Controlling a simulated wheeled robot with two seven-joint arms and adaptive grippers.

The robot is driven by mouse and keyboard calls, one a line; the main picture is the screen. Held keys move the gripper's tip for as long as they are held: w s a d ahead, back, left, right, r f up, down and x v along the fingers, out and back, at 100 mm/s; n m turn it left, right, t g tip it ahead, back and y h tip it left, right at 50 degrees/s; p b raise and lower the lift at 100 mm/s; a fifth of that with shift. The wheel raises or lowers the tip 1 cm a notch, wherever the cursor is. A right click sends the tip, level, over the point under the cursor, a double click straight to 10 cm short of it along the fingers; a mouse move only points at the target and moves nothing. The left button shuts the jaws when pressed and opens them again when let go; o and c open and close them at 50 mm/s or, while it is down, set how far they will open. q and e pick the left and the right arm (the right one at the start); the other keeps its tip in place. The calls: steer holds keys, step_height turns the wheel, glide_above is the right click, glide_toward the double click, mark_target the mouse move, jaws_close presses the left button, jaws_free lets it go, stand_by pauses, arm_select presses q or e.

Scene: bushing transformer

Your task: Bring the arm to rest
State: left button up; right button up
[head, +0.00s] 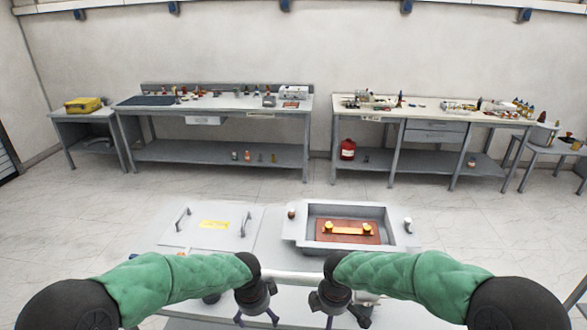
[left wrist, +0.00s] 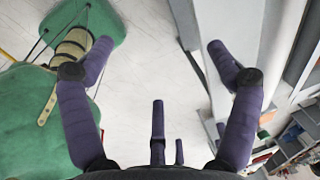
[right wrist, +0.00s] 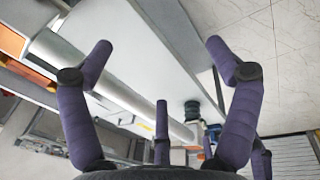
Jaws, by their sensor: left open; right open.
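My left gripper (head: 257,318) is low in the middle of the head view, in front of the near table's front edge. Its purple fingers are spread and empty in the left wrist view (left wrist: 155,65), with floor between them. My right gripper (head: 343,318) is just to its right in the head view. Its fingers are also spread and empty in the right wrist view (right wrist: 160,65). Both green-sleeved arms reach inward from the sides and do not touch each other.
The near table carries a grey lid (head: 180,238) with two handles and a yellow label. Beside it is an open grey box (head: 297,237) holding a red-brown plate (head: 350,239) with a yellow bar. Two workbenches (head: 220,102) (head: 435,113) stand along the back wall. Floor between is clear.

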arm_select(q)
steer(key=s+f+n+h+b, duration=0.1)
steer(key=s+f+n+b, duration=0.2)
steer(key=f, duration=0.9)
steer(key=s+f+n+g+h+b, duration=0.1)
steer(key=s+f+n+b, duration=0.2)
steer(key=s+f+n, duration=0.7)
steer(key=s+f+n+h+b, duration=0.1)
steer(key=s+f+n+b, duration=0.3)
steer(key=f, duration=1)
steer(key=s+n, duration=0.3)
steer(key=s, duration=0.1)
steer(key=shift+s+a, duration=0.25)
arm_select(e)
steer(key=s+f+m+y, duration=0.1)
steer(key=s+f+m, duration=0.5)
steer(key=f, duration=0.6)
steer(key=s+f+m+g+y, duration=0.1)
steer(key=s+f+m, duration=0.5)
steer(key=f, duration=0.6)
steer(key=s+f+m+y, duration=0.1)
steer(key=s+f+m, duration=0.5)
steer(key=s+f, duration=0.3)
step_height(320, 180, down, 3)
steer(key=shift+s+d+f+y, duration=0.15)
steer(key=shift+s+y, duration=0.05)
steer(key=shift+y, duration=0.1)
